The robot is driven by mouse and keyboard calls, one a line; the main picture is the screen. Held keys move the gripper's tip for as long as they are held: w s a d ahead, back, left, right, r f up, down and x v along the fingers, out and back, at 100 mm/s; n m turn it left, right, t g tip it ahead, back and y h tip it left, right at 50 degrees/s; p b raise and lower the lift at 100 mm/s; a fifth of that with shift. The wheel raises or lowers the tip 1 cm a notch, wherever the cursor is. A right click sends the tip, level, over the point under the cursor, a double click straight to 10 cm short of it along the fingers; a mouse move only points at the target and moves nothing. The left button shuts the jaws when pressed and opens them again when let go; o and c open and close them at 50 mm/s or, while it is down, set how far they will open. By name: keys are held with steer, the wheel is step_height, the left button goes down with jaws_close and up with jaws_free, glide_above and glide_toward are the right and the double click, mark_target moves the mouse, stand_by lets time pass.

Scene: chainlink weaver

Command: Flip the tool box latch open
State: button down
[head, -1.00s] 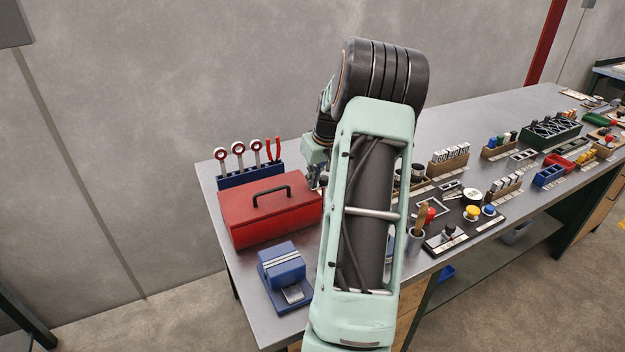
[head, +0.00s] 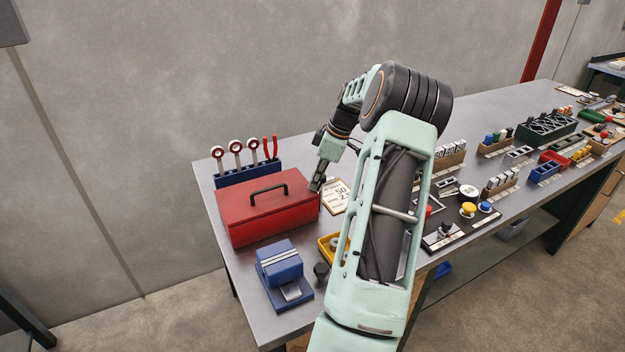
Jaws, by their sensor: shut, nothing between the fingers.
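The red tool box (head: 262,219) with a black handle on its lid stands near the left end of the grey workbench. Its lid is down. My gripper (head: 316,186) points downward at the right end of the tool box, close to its upper right edge. Whether it touches the box I cannot tell. The gripper is small in this view, and it looks shut with nothing held. The latch itself cannot be made out; it may be hidden or too small.
A blue rack (head: 247,174) with wrenches and red pliers stands behind the box. A blue vise-like block (head: 283,272) stands in front. A yellow tray (head: 328,247) and a paper card (head: 338,196) lie to the right. Several parts and holders fill the bench's right side.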

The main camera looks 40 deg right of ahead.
steer(key=n, duration=0.2)
steer(key=s+n+g+p, duration=0.1)
steer(key=n, duration=0.1)
steer(key=n+y, duration=0.1)
steer(key=n, duration=0.1)
steer(key=shift+s+d+g, duration=0.25)
steer(key=shift+d+g, duration=0.05)
steer(key=shift+d, duration=0.1)
steer(key=shift+s+d+n+p, duration=0.15)
steer(key=shift+s+n+p, duration=0.05)
steer(key=shift+n+p, duration=0.1)
steer(key=shift+d, duration=0.1)
